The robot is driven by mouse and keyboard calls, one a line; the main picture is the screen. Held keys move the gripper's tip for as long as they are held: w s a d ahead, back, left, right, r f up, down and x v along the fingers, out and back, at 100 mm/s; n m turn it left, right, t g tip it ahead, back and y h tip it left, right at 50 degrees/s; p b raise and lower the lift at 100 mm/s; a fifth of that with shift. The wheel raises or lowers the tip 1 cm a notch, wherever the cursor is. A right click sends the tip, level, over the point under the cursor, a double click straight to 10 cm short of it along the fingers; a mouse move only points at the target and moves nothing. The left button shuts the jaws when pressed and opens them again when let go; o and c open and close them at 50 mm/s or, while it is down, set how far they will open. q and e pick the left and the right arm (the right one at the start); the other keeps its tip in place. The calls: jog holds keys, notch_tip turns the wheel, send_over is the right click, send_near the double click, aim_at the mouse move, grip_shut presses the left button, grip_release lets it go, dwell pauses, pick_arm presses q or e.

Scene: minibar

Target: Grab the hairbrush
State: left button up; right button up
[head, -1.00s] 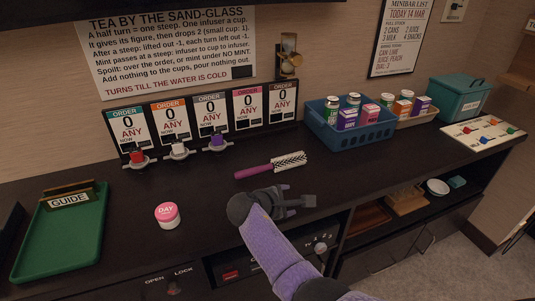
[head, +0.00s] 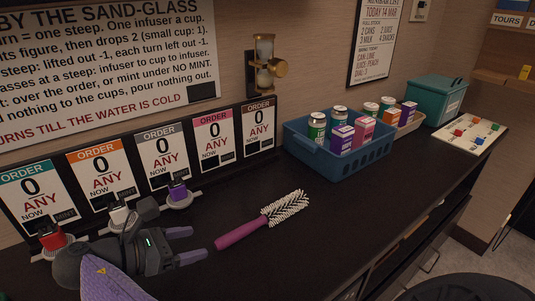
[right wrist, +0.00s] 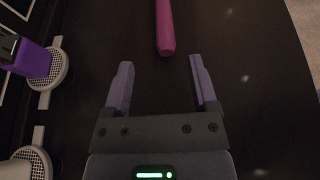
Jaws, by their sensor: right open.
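The hairbrush (head: 262,221) lies on the dark counter. It has a magenta handle and a round head of white bristles pointing up and right in the head view. My right gripper (head: 190,244) is open and empty, to the left of the handle end and apart from it. In the right wrist view the handle end (right wrist: 165,28) lies ahead of the open fingers (right wrist: 162,88), about in line with the space between them. The bristle head is out of that view. My left gripper is not in view.
Infusers with red, white and purple (head: 178,193) tops stand in holders below the order cards (head: 163,156), close to my right gripper. A blue basket (head: 340,160) of cans and boxes stands behind the hairbrush. The counter right of the hairbrush is clear.

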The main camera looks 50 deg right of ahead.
aim_at(224, 238)
jog(key=b+x, duration=0.1)
jog(key=x, duration=0.3)
jog(key=b+x, duration=0.1)
jog(key=x, duration=0.1)
jog(key=shift+s+d+f+b, duration=0.2)
jog(key=shift+s+f+b, duration=0.1)
jog(key=shift+s+b, duration=0.05)
jog(key=shift+d, duration=0.15)
jog(key=shift+r, duration=0.1)
jog(key=shift+c, duration=1.6)
grip_shut()
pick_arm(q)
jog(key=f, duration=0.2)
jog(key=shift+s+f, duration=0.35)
